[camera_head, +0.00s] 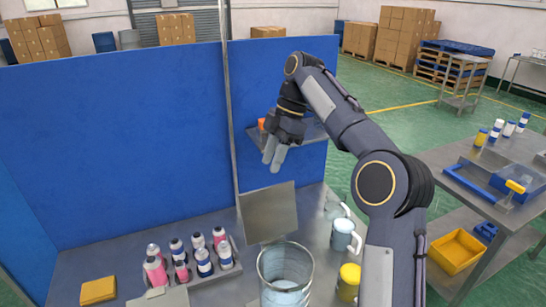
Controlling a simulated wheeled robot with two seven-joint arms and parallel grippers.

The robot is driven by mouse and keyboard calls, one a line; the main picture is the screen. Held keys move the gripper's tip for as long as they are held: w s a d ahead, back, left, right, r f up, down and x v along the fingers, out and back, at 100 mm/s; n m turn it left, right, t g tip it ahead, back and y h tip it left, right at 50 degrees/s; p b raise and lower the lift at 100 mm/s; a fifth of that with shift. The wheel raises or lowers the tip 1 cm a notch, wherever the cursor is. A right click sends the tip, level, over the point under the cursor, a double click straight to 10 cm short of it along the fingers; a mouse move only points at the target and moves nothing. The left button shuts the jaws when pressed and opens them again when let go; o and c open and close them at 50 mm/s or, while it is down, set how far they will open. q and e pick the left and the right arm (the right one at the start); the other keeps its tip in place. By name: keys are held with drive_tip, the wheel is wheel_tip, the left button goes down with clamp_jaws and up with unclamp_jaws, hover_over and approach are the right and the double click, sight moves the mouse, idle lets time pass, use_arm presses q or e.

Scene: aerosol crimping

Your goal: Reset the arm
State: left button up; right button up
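My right arm (377,190) rises from the lower right and bends over at the top. My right gripper (270,164) hangs from it in mid-air, its pale fingertips pointing down, in front of the blue partition and above the metal workbench (225,291). The two fingers show close together at a slant, and the gap between them is not clear. I see nothing held in them. My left arm and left gripper are not in view.
On the bench are a tray of several pink and blue-banded cans (203,263), a yellow block (98,291), a clear container (285,270), an upright grey plate (268,214), mugs (344,238) and a yellow-topped cup (348,282). A side table (485,155) stands right. Blue partitions (120,140) stand behind.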

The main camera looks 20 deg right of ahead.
idle(0.4)
drive_tip(key=s+a+f+m+t+h, duration=0.1)
drive_tip(key=s+f+m+t, duration=0.1)
drive_tip(key=s+m, duration=0.6)
drive_tip(key=s+f+m+t, duration=0.2)
drive_tip(key=s+m, duration=0.2)
drive_tip(key=s, duration=0.9)
drive_tip(key=s+a+f+m+t+b, duration=0.1)
drive_tip(key=s+f+m+b, duration=0.1)
drive_tip(key=s+f, duration=0.3)
drive_tip(key=s+a+f+m+t+b, duration=0.1)
drive_tip(key=s+f+m, duration=0.3)
drive_tip(key=f, duration=0.6)
drive_tip(key=shift+s+a+m+b, duration=0.35)
drive_tip(key=shift+a+m+b, duration=0.2)
drive_tip(key=shift+m+b, duration=0.25)
drive_tip(key=shift+r, duration=0.1)
